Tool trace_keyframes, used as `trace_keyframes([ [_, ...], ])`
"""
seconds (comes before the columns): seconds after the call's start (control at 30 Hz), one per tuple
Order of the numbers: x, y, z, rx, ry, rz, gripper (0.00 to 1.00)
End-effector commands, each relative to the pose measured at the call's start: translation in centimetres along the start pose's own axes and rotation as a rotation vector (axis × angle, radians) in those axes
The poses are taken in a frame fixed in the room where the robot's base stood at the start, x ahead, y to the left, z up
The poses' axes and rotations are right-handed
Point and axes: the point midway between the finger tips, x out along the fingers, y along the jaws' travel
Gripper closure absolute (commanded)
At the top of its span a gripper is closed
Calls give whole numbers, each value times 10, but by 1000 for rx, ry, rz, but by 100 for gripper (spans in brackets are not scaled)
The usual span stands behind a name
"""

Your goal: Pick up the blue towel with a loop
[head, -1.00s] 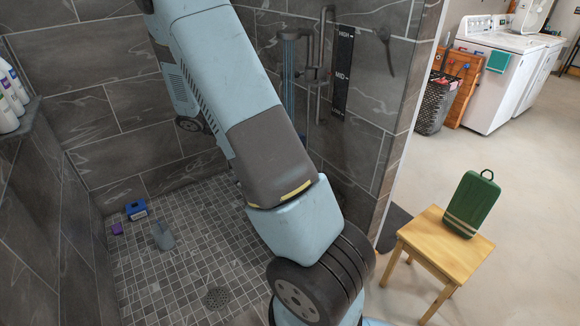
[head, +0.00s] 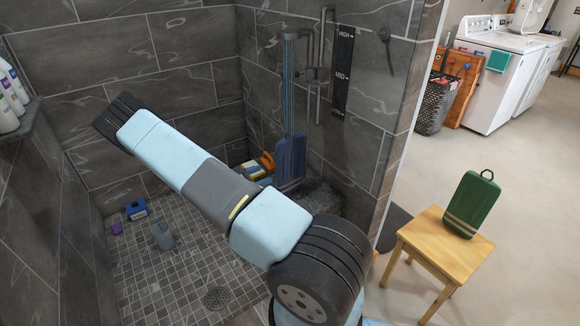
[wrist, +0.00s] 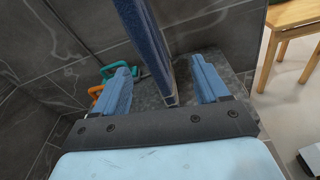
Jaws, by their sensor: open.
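A long blue thing, which looks like the blue towel (head: 291,158), hangs upright below the shower fittings on the tiled wall in the head view. A narrow blue strip runs up above its broader lower part; I cannot make out a loop. In the wrist view the towel (wrist: 146,35) comes down from the top, seen nearly edge-on. Its lower end lies between the two blue fingers of my gripper (wrist: 163,88) in the picture, with a visible gap on each side. My gripper is open and does not hold it. I cannot tell the depth between them.
A green thing with a loop (head: 472,204) leans on a wooden stool (head: 437,240). An orange-and-yellow item (head: 258,166) sits near the shower corner; teal and orange items (wrist: 112,72) show in the wrist view. A grey jug (head: 163,236) and blue box (head: 135,209) lie on the shower floor.

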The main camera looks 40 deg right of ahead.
Motion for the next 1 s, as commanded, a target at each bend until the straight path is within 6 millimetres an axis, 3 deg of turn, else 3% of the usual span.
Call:
trace_keyframes([
  [0.1,9,-2,-26,-76,-44,63,26],
  [0.33,17,-2,-53,-160,-92,141,26],
  [0.53,29,-2,-57,-175,-100,152,26],
  [1.0,98,10,-51,-173,-99,152,26],
])
